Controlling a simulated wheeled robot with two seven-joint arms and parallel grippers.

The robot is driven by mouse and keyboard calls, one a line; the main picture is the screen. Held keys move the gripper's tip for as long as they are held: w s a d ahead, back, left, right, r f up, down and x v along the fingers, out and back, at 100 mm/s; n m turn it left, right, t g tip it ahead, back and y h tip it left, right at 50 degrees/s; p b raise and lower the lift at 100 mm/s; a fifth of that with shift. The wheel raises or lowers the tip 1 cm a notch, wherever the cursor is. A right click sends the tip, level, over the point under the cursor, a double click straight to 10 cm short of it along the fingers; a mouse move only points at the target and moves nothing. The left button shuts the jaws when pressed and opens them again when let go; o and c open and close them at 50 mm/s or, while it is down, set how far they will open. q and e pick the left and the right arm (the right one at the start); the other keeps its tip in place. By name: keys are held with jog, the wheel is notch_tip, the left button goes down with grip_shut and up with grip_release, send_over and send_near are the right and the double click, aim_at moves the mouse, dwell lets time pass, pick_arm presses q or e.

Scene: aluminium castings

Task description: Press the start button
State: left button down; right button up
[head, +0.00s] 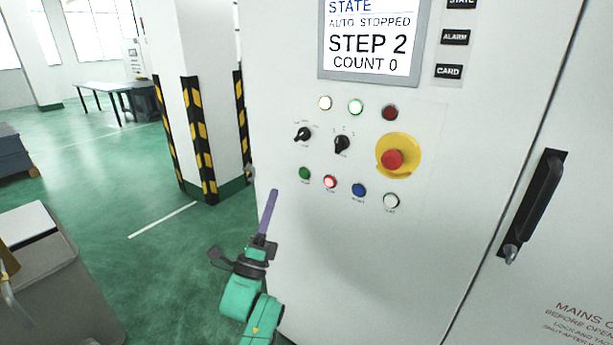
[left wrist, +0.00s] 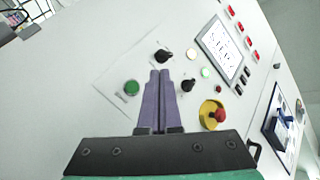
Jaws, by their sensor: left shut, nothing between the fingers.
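The green button (head: 305,173), likely the start button though its label is too small to read, is at the left end of the lower button row on the grey cabinet panel (head: 330,240). It also shows in the left wrist view (left wrist: 131,87), left of my fingers. My left gripper (head: 273,194) has purple fingers, shut and empty, pointing up, below and left of the green button and apart from it in the picture. In the left wrist view the shut fingers (left wrist: 160,73) hide part of the panel. My right gripper is not in view.
Next to the green button are a lit red button (head: 330,182), a blue button (head: 359,190) and a white button (head: 391,201). A red emergency stop (head: 392,159) sits on a yellow disc. The screen (head: 370,45) reads AUTO STOPPED, STEP 2, COUNT 0. A black door handle (head: 535,205) sticks out at right.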

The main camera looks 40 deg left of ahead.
aim_at(304, 173)
pick_arm(q)
jog(key=shift+w+a+b, duration=0.1)
jog(key=shift+w+b, duration=1.65)
jog(key=shift+w, duration=2.65)
jog(key=shift+w+b, duration=0.35)
jog(key=shift+w, duration=0.05)
